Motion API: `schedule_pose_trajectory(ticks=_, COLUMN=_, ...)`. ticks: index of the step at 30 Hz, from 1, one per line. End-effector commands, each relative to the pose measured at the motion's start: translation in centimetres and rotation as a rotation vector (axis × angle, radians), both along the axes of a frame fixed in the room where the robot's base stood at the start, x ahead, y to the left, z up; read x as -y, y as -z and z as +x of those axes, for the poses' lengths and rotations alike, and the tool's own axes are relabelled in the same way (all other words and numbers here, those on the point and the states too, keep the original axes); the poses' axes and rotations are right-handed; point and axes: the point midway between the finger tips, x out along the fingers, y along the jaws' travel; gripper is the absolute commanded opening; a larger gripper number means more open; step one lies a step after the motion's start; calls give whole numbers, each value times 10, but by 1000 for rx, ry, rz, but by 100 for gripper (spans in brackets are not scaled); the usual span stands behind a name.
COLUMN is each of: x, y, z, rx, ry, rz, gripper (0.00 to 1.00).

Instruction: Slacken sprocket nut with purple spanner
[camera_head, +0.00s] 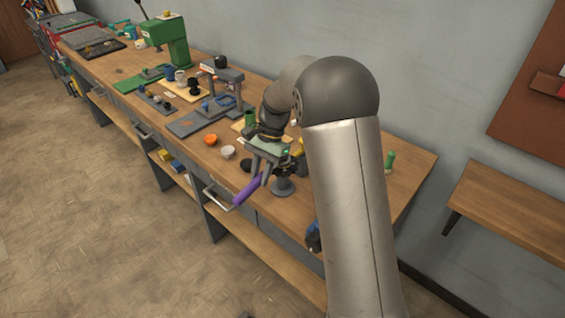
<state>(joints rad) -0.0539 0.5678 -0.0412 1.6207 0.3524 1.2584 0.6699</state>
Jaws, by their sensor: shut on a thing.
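The purple spanner (246,191) is held at the front edge of the workbench, tilted, with its lower end toward the lower left. My gripper (260,178) points down and is shut on the spanner near its upper end. A dark part on a grey round-based stand (283,187) is just right of the gripper. The sprocket nut cannot be made out; the gripper and my arm cover much of that spot. Whether the spanner touches anything on the stand cannot be told.
The long wooden workbench (402,190) carries an orange cup (211,140), a white cup (228,152), a grey press-like frame (222,75) and a green machine (168,40). A green-handled item (389,162) stands at the right. A wall shelf (520,205) is further right. The floor is clear.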

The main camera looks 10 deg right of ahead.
Motion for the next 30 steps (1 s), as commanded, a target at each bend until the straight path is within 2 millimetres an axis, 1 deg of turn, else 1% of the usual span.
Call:
schedule_pose_trajectory(ticks=10, x=1, y=0, z=-1, rx=-3, ry=-9, rz=-1, gripper=0)
schedule_pose_trajectory(ticks=30, x=11, y=-1, z=-9, rx=1, ry=-139, rz=0, gripper=0)
